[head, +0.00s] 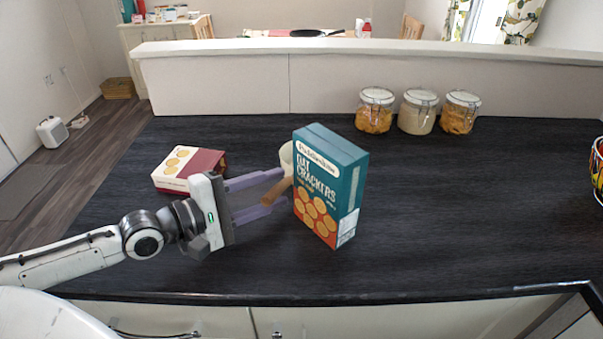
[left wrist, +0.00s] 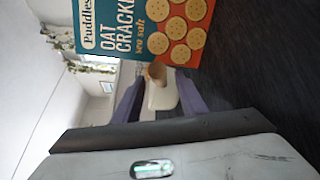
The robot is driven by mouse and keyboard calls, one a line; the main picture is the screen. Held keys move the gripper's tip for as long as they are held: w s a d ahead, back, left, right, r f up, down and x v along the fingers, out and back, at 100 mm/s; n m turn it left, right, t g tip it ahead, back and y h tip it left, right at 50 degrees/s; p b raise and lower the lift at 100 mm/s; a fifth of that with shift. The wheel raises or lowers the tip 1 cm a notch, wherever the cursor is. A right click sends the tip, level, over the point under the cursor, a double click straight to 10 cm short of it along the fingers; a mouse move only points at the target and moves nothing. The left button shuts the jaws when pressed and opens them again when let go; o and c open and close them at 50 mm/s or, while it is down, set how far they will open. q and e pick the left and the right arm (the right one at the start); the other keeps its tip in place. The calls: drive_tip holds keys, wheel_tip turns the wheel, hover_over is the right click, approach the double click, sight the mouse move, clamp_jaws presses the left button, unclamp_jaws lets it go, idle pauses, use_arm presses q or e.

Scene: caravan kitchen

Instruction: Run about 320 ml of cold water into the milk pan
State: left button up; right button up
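The milk pan (head: 286,154) is cream with a wooden handle (head: 278,190). It stands on the dark worktop, mostly hidden behind a tall blue cracker box (head: 330,180). My left gripper (head: 283,189) reaches in from the left with its purple fingers spread apart. The handle's end shows near the fingertips; I cannot tell whether they touch it. In the left wrist view, the cream pan (left wrist: 161,96) and its brown handle (left wrist: 156,72) show between the open fingers, with the cracker box (left wrist: 145,30) close above. My right gripper is not in view. No tap shows.
A red and cream biscuit box (head: 190,168) lies behind the left gripper. Three storage jars (head: 417,112) stand along the raised back ledge (head: 330,85). A wire basket (head: 598,170) is at the right edge. The worktop (head: 470,210) right of the cracker box is clear.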

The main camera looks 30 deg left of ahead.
sight(284, 182)
use_arm(q)
drive_tip(key=shift+x, duration=1.65)
drive_tip(key=shift+a+f, duration=0.15)
drive_tip(key=shift+f, duration=0.05)
drive_tip(key=shift+c, duration=0.4)
drive_tip(key=shift+r, duration=0.1)
clamp_jaws()
